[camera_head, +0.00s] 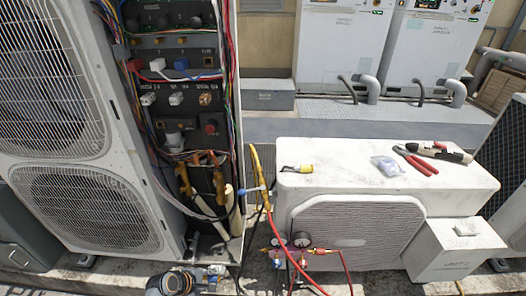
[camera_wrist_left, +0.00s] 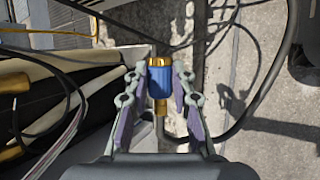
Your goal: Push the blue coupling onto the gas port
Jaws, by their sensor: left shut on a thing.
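My left gripper (camera_head: 213,273) is low in the head view, near the foot of the open condenser unit. In the left wrist view the fingers of this gripper (camera_wrist_left: 161,82) are shut on the blue coupling (camera_wrist_left: 159,88), one finger on each side. The coupling has a brass ring at its far end, and a brass piece shows just below it. A pipe and a dark hose run behind it. I cannot clearly make out the gas port or whether the coupling touches it. My right gripper is in neither view.
The open condenser (camera_head: 88,205) stands left, with loose wires and insulated pipes. A red-and-yellow hose (camera_head: 265,195) hangs beside a gauge manifold (camera_head: 291,241). A white unit (camera_head: 330,185) carries red-handled pliers (camera_head: 413,160) and a small bag (camera_head: 386,165). Concrete lies below.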

